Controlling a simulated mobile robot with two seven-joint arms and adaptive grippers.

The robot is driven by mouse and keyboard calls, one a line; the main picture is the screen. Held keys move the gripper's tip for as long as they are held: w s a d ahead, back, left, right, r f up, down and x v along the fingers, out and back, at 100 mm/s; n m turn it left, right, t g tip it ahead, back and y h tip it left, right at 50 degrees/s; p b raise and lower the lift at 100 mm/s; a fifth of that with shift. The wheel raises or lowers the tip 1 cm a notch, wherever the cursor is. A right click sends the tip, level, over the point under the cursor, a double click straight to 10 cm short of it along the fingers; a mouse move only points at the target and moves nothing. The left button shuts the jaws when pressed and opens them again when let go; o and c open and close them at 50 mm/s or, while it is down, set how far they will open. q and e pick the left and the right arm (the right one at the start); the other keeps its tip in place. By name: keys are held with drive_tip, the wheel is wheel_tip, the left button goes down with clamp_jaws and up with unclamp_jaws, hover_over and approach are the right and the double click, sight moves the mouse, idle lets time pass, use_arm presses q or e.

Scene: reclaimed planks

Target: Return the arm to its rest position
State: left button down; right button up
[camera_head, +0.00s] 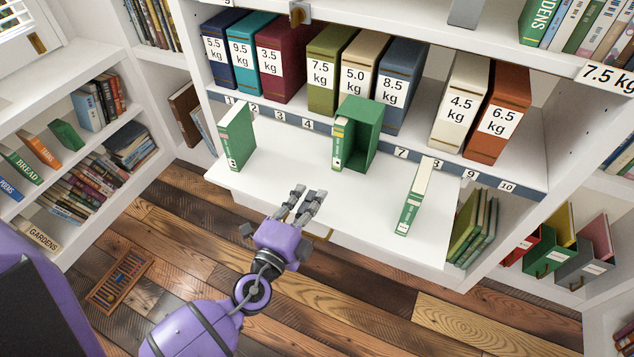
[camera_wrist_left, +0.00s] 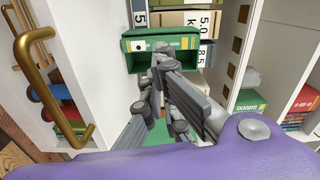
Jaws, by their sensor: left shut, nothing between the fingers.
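My left arm is purple with a grey gripper (camera_head: 305,205). In the head view the gripper is over the front edge of the white pull-out shelf (camera_head: 290,178), with its fingers pointing toward the shelf. It is shut and empty. In the left wrist view the grey fingers (camera_wrist_left: 160,75) fill the middle and partly hide a green slipcase (camera_wrist_left: 185,42). That slipcase (camera_head: 362,130) stands on the pull-out shelf, open side to the right, apart from the gripper in the head view. My right gripper is not in view.
Green books stand at the shelf's left (camera_head: 238,135) and right (camera_head: 415,198). Weight-labelled volumes (camera_head: 330,62) line the numbered shelf behind. A brass handle (camera_wrist_left: 45,90) is close at left in the wrist view. An abacus-like frame (camera_head: 120,280) lies on the open plank floor.

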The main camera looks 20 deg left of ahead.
use_arm(q)
drive_tip(key=shift+s, duration=0.3)
